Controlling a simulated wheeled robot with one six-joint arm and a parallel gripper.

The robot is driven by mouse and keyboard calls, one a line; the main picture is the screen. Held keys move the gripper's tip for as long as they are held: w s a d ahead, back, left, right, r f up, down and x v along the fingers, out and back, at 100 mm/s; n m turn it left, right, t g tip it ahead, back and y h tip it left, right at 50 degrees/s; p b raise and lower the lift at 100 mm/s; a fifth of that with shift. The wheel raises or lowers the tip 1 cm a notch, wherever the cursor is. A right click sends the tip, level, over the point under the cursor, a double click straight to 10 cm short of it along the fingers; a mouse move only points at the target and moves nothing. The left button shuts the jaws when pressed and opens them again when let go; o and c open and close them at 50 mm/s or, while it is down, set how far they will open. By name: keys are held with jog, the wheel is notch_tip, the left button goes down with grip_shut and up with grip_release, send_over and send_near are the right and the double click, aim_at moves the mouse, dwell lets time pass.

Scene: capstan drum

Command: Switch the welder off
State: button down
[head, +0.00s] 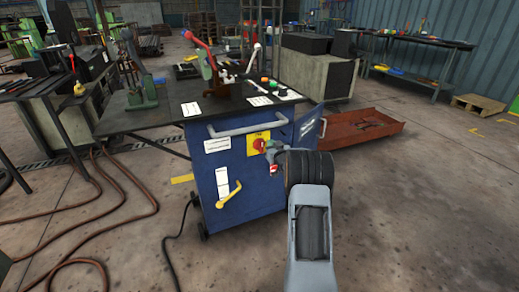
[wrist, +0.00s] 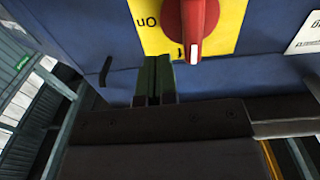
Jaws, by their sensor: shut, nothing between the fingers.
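The welder is a blue cabinet (head: 236,160) with a grey handle bar, seen in the middle of the head view. On its front is a red rotary switch (head: 259,144) on a yellow plate (head: 251,136). In the wrist view the red switch (wrist: 188,22) is close up, its white mark pointing down in the picture. The yellow plate (wrist: 150,38) carries an upside-down "On". My gripper (wrist: 155,78) is shut and empty, its tips just below and left of the switch there, over the plate's lower edge. Any contact cannot be told. The head view shows my gripper (head: 270,152) at the switch.
A yellow handle (head: 229,194) and white labels are on the cabinet front. A dark worktop (head: 175,112) with tools adjoins it. Hoses (head: 110,215) and a black cable lie on the floor at left. A rusty red tray (head: 362,132) stands behind at right. The right floor is mostly clear.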

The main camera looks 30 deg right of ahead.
jog(key=shift+f, duration=0.15)
jog(key=s+a, duration=0.1)
jog(key=s, duration=0.7)
dwell(0.4)
jog(key=shift+a, duration=0.15)
